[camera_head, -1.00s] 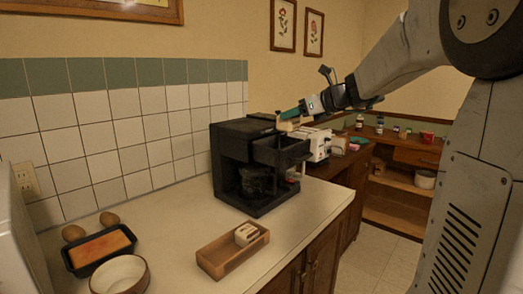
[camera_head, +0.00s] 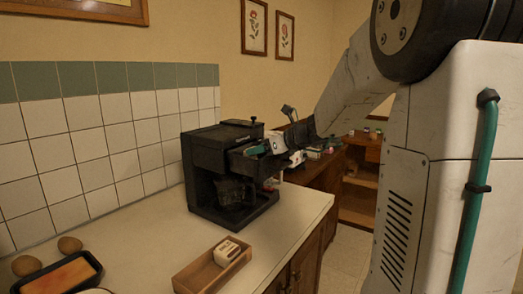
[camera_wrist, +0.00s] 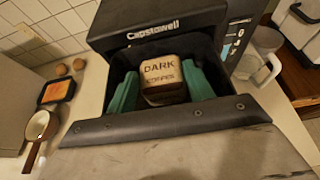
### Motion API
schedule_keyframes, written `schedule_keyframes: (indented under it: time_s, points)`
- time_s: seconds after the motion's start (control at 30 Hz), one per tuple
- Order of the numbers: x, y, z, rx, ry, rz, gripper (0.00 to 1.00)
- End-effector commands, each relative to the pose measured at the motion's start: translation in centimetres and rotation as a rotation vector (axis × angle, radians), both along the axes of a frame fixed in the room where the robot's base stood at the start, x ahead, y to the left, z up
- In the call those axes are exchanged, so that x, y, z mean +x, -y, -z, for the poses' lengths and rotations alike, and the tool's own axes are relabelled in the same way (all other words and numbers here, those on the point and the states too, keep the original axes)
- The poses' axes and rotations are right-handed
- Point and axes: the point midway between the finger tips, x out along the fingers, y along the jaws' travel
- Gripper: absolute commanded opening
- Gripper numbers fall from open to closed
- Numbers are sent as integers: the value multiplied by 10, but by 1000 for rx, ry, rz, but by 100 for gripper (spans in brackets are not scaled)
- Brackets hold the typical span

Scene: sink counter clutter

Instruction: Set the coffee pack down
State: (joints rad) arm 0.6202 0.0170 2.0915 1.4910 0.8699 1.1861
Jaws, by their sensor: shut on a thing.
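The coffee pack (camera_wrist: 161,72), a small block with brown sides and a pale top marked "DARK", is between the green fingers of my gripper (camera_wrist: 160,90) in the wrist view. My gripper is shut on it, inside the open front basket (camera_wrist: 215,112) of the black coffee maker (camera_wrist: 158,22). Whether the pack touches the basket floor is hidden. In the head view my gripper (camera_head: 258,149) reaches into the pulled-out basket (camera_head: 262,165) of the coffee maker (camera_head: 205,175), and its walls hide the pack.
A glass carafe (camera_head: 234,192) stands under the basket. A wooden tray (camera_head: 195,279) with another small pale block (camera_head: 227,252) is in front on the counter. Brown eggs (camera_head: 69,245) and a dark dish (camera_head: 58,277) with an orange filling are at left. Bare counter lies left of the tray.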

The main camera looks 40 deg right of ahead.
Motion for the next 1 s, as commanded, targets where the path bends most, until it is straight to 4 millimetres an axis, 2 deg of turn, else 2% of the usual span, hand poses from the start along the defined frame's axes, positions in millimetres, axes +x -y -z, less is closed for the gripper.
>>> schedule_keyframes:
  time_s: [0.43, 0.47, 0.5, 0.53, 0.87, 1.0]
  points:
    - [0, 1, 8, 1, 0, 1, 30]
    - [0, 1, 7, -1, 0, 2, 60]
    - [0, 1, 7, -1, 0, 2, 71]
    - [0, 1, 7, -1, 0, 2, 74]
    - [0, 1, 3, -1, 2, 1, 74]
    - [-16, 7, -4, -3, 3, 4, 74]
